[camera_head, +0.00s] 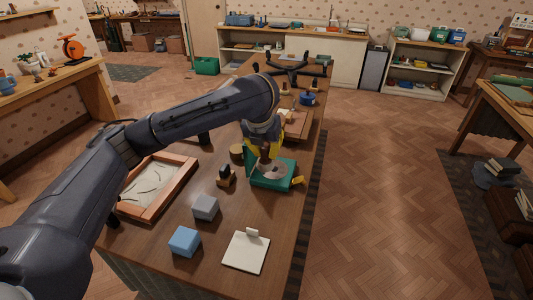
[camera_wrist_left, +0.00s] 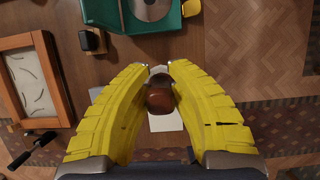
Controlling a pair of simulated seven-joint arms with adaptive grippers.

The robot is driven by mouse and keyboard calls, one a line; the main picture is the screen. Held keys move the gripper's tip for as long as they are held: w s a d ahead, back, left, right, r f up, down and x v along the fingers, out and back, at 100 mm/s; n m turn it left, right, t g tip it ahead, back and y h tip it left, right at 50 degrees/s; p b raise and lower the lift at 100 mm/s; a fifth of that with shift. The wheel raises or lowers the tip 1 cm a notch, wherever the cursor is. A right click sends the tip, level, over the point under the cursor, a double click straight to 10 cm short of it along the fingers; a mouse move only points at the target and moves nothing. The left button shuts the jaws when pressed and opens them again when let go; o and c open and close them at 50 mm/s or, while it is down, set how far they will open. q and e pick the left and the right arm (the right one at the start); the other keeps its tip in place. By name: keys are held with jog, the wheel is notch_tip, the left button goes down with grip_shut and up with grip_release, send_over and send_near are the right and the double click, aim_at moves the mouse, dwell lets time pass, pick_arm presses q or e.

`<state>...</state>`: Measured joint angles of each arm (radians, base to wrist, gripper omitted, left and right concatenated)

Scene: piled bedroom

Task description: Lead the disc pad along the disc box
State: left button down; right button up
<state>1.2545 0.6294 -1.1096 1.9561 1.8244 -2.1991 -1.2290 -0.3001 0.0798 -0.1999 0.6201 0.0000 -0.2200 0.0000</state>
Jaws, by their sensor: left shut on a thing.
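The disc box (camera_head: 268,183) is a teal-green case on the wooden table, with a grey disc (camera_head: 274,169) in it. It also shows at the top of the left wrist view (camera_wrist_left: 112,14), where its disc (camera_wrist_left: 150,8) is partly cut off. My left gripper (camera_head: 264,156) is over the box's back left part. In the left wrist view, its yellow fingers (camera_wrist_left: 164,70) are closed around a brown rounded handle (camera_wrist_left: 161,101), apparently that of the disc pad. The pad's working face is mostly hidden. Contact between pad and disc cannot be told. My right gripper is not in view.
A wood-framed tray (camera_head: 184,185) lies to the left. A black-topped block (camera_head: 227,176) stands left of the box. A grey block (camera_head: 205,207), a blue block (camera_head: 185,241) and a white clipboard (camera_head: 247,252) are in front. A yellow tab (camera_head: 298,181) is at the box's right.

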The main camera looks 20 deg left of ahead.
pick_arm(q)
jog(key=shift+r, duration=2.3)
jog(key=c, duration=1.8)
grip_release()
grip_shut()
